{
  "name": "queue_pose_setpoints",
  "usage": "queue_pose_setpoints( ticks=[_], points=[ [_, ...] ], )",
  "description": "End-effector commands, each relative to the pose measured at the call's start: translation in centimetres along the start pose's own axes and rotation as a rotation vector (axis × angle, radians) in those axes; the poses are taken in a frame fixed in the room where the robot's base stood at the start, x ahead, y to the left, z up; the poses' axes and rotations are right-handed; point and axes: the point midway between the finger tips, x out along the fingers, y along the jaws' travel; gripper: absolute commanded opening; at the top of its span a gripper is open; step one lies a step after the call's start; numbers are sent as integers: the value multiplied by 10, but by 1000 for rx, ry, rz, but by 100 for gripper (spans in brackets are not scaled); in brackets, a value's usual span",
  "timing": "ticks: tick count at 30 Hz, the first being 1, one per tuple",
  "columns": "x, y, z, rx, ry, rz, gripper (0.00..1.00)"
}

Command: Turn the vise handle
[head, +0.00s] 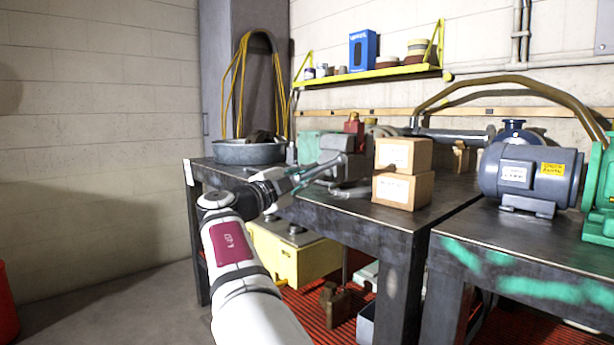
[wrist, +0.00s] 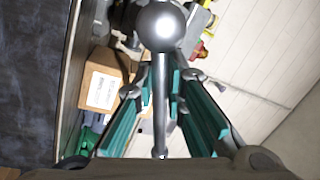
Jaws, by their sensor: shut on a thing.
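The grey vise (head: 347,162) stands at the workbench's front edge, left of two stacked cardboard boxes. My gripper (head: 312,174) reaches its front from the left. In the wrist view, the vise handle (wrist: 160,110) is a thin metal bar with a large round end (wrist: 160,26) at the top. My gripper's teal-padded fingers (wrist: 161,85) lie on either side of the bar and are shut on it. In the head view my gripper hides most of the handle. The exact finger contact is hard to see.
Cardboard boxes (head: 403,190) stand close right of the vise; one shows in the wrist view (wrist: 103,90). A round metal pan (head: 247,152) is on the bench's left end. A grey-blue motor (head: 528,175) stands at right. A yellow case (head: 290,255) is below the bench.

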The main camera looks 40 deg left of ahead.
Motion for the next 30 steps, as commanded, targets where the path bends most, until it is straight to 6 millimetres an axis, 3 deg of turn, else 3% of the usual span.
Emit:
queue_pose_setpoints(
  ticks=[1,14,15,17,30],
  points=[
    [-7,-5,2,6,-7,-7,0],
    [-7,-6,2,8,-6,-8,0],
    [-7,-6,2,8,-6,-8,18],
    [-6,-6,2,8,-6,-8,32],
    [-2,-3,1,-17,-7,-2,32]
  ],
)
